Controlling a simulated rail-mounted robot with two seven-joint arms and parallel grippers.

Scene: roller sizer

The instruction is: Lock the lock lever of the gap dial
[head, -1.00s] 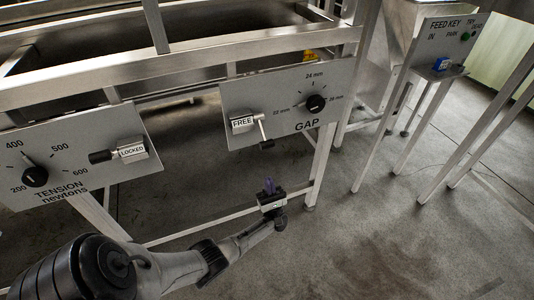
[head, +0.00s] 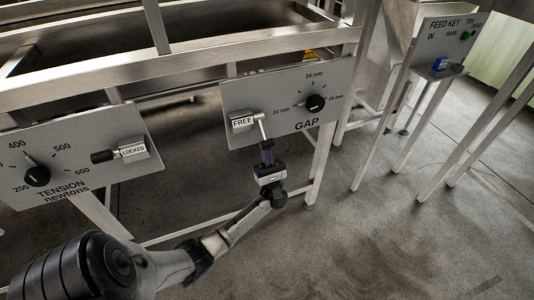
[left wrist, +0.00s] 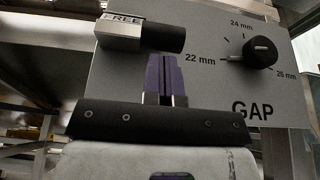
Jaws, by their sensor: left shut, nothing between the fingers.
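The gap panel (head: 285,112) carries a black gap dial (head: 316,103), which also shows in the left wrist view (left wrist: 260,52). In the left wrist view the lever's black handle (left wrist: 163,37) points toward the camera and right of the FREE block. My left gripper (head: 267,152) is shut and empty, its purple fingers (left wrist: 162,76) just below the handle. The fingertips cover the lever's lower end in the head view; I cannot tell whether they touch it. My right gripper is not in view.
At left is the tension panel (head: 75,152) with its own dial (head: 37,176) and a lever (head: 103,156) beside a LOCKED block. A feed key panel (head: 450,45) with a blue key (head: 440,64) stands at right. Open floor lies below the gap panel.

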